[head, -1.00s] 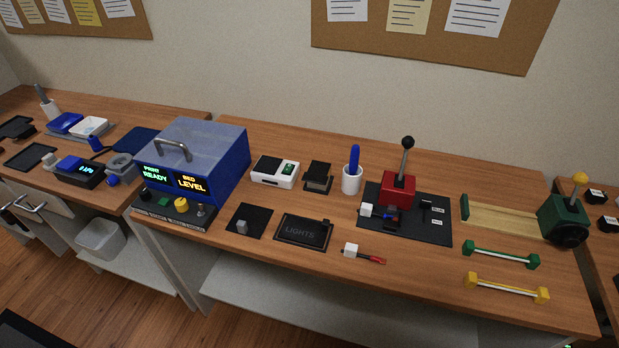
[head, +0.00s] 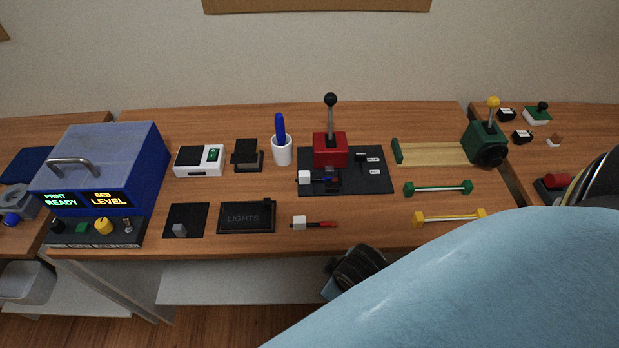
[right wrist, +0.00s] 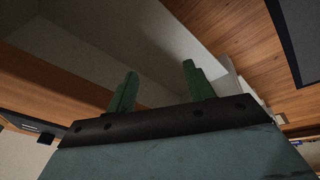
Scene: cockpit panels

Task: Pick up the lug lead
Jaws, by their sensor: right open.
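The lug lead (head: 323,224) looks to be the small piece with a white block at its left end and a thin red and dark shaft to the right. It lies flat on the wooden bench near the front edge. My right arm comes in from the lower right in the head view, its dark end below and in front of the bench edge, apart from the lead. In the right wrist view my right gripper (right wrist: 160,68) has two green fingers spread with nothing between them. The lead is not seen there. My left gripper is not in view.
A black panel (head: 378,183) with a red lever box (head: 330,151) and a similar white-ended piece stands behind the lead. A LIGHTS plate (head: 245,217) lies to its left. Green (head: 438,188) and yellow (head: 450,218) bars lie to its right. The bench front edge (head: 250,252) is close.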

